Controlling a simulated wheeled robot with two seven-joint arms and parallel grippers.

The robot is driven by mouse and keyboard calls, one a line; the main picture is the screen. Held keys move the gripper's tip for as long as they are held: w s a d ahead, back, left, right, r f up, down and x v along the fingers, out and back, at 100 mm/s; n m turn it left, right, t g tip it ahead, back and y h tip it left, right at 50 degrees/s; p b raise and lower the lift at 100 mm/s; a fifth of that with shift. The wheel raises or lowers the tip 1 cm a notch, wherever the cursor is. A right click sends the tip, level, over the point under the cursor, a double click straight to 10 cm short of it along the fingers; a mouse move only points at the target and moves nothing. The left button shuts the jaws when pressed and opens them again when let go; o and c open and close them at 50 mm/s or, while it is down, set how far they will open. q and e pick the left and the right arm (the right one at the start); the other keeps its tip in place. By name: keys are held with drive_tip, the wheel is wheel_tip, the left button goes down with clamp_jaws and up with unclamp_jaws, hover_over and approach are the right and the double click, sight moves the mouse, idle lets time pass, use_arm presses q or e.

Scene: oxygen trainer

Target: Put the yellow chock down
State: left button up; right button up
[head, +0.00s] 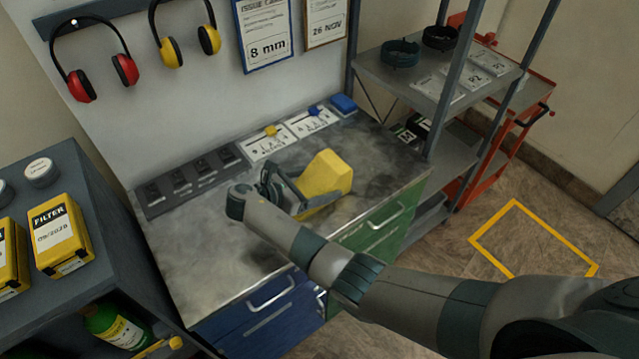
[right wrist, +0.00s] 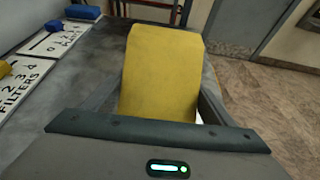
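The yellow chock (head: 326,174) is a wedge-shaped block at the middle of the workbench (head: 210,245). My right gripper (head: 300,192) reaches in from the right and has its fingers on the chock. In the right wrist view the chock (right wrist: 160,72) fills the space between the two fingers, which press along its sides, so the gripper looks shut on it. The chock is low over the worktop; its underside is partly hidden, and I cannot tell whether it touches. My left gripper is not in view.
A dark labelled strip (head: 190,180) and white cards with a yellow piece (head: 271,131) and blue pieces (head: 343,103) lie along the back. A grey shelf unit (head: 440,75) stands right. Filter boxes (head: 60,235) stand left. The front-left worktop is clear.

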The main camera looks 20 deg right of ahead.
sight(321, 172)
drive_tip(key=shift+r, duration=0.1)
drive_tip(key=c, duration=0.5)
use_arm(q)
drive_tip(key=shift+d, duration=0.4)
use_arm(e)
drive_tip(key=shift+c, duration=0.2)
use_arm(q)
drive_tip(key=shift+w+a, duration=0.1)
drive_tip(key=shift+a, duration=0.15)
use_arm(e)
drive_tip(key=shift+r, duration=0.15)
drive_tip(key=shift+r, duration=0.45)
wheel_tip(321, 172, up, 3)
drive_tip(key=shift+d+f+b, duration=0.1)
drive_tip(key=shift+b, duration=0.55)
use_arm(q)
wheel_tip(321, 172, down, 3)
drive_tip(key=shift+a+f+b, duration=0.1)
drive_tip(key=shift+b, duration=0.8)
use_arm(e)
drive_tip(key=s+d+r, duration=0.6)
drive_tip(key=d+r, duration=0.1)
drive_tip(key=d, duration=0.2)
drive_tip(key=shift+s+d, duration=0.2)
drive_tip(key=shift+s, duration=0.1)
